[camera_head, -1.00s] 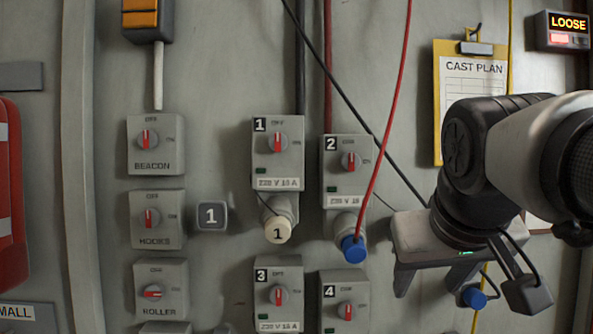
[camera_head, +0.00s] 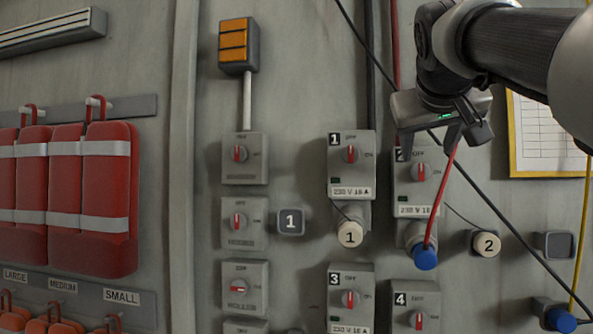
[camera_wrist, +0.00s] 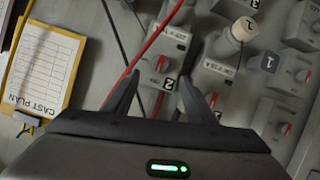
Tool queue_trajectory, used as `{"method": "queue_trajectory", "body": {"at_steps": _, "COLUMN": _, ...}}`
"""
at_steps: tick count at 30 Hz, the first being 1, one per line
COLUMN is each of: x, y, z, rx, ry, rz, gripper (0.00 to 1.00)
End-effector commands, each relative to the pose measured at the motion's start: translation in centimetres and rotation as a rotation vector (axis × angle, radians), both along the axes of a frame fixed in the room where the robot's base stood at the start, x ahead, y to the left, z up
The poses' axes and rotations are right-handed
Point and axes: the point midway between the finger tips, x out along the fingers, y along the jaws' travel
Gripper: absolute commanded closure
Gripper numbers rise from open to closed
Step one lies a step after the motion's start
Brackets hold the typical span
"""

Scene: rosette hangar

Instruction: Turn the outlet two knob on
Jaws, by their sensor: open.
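The outlet two knob (camera_head: 421,172) is a grey dial with a red pointer on the grey outlet two box (camera_head: 418,196). The pointer stands roughly upright, towards the OFF mark. A blue plug (camera_head: 425,258) with a red cable sits in the socket below. My gripper (camera_head: 430,143) is open and empty, just above the knob in the head view. One finger partly covers the box's 2 label. In the wrist view the knob (camera_wrist: 160,63) shows between and slightly beyond the open fingers (camera_wrist: 158,80). I cannot tell the exact gap to the panel.
Outlet one (camera_head: 351,153) is close on the left; outlets three (camera_head: 349,299) and four (camera_head: 418,320) are below. The red cable (camera_head: 441,195) and a black cable (camera_head: 480,194) cross near outlet two. A yellow clipboard (camera_head: 547,138) hangs at right.

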Motion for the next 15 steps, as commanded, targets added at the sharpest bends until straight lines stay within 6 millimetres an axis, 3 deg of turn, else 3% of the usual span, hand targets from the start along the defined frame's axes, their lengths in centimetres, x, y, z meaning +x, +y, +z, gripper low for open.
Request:
{"method": "queue_trajectory", "body": {"at_steps": 9, "x": 6.0, "y": -2.3, "z": -2.6, "rx": 0.001, "ry": 0.004, "rz": -0.001, "gripper": 0.49}}
{"method": "queue_trajectory", "body": {"at_steps": 15, "x": 8.2, "y": -3.1, "z": -3.5, "rx": 0.001, "ry": 0.001, "rz": -0.001, "gripper": 0.49}}
